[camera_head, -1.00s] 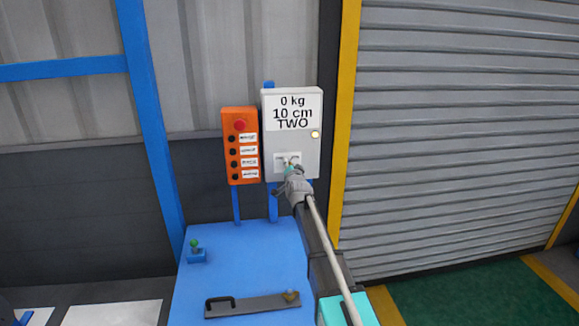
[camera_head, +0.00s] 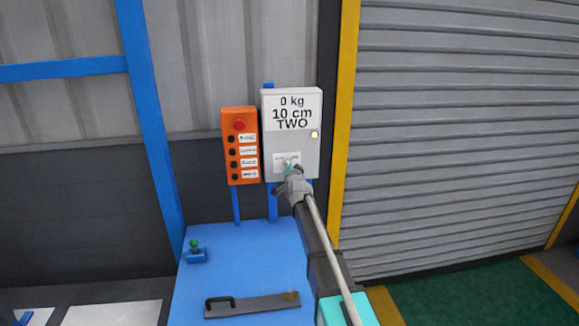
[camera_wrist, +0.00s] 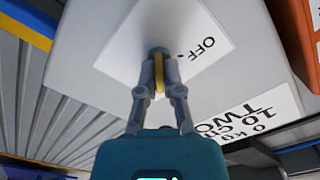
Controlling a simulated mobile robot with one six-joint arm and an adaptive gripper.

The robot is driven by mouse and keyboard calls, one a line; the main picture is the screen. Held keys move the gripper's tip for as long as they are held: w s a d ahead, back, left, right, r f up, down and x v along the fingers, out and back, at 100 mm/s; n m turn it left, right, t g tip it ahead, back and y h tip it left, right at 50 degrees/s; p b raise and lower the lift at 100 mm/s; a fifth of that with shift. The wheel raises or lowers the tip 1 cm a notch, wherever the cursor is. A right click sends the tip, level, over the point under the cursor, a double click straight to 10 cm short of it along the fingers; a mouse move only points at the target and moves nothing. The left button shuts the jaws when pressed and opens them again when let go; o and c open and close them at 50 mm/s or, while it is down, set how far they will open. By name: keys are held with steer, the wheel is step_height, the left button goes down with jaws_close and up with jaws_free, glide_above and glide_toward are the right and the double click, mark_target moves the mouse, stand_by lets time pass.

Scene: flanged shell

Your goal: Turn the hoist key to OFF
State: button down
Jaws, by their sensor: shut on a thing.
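My gripper (camera_wrist: 159,76) is shut on the yellow hoist key (camera_wrist: 159,73), which sits at the box's label. The fingers cover most of the key and part of the label. Which way the key points is hard to tell. In the head view, my gripper (camera_head: 291,171) is at the box's lower front and hides the key.
An orange button panel (camera_head: 239,117) with a red button and several dark buttons hangs close on the left. A roller shutter (camera_head: 460,130) is to the right.

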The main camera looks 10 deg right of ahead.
steer(key=shift+w+n, duration=0.1)
steer(key=shift+n, duration=0.2)
steer(key=n, duration=0.3)
steer(key=shift+a+n, duration=0.15)
steer(key=shift+n, duration=0.25)
steer(key=n, duration=0.4)
steer(key=shift+n, duration=0.3)
steer(key=n, duration=0.4)
steer(key=shift+n, duration=0.3)
steer(key=shift+a+n, duration=0.1)
steer(key=shift+n, duration=2.1)
steer(key=c, duration=0.9)
jaws_free()
steer(key=shift+o, duration=0.5)
steer(key=shift+w+f, duration=0.1)
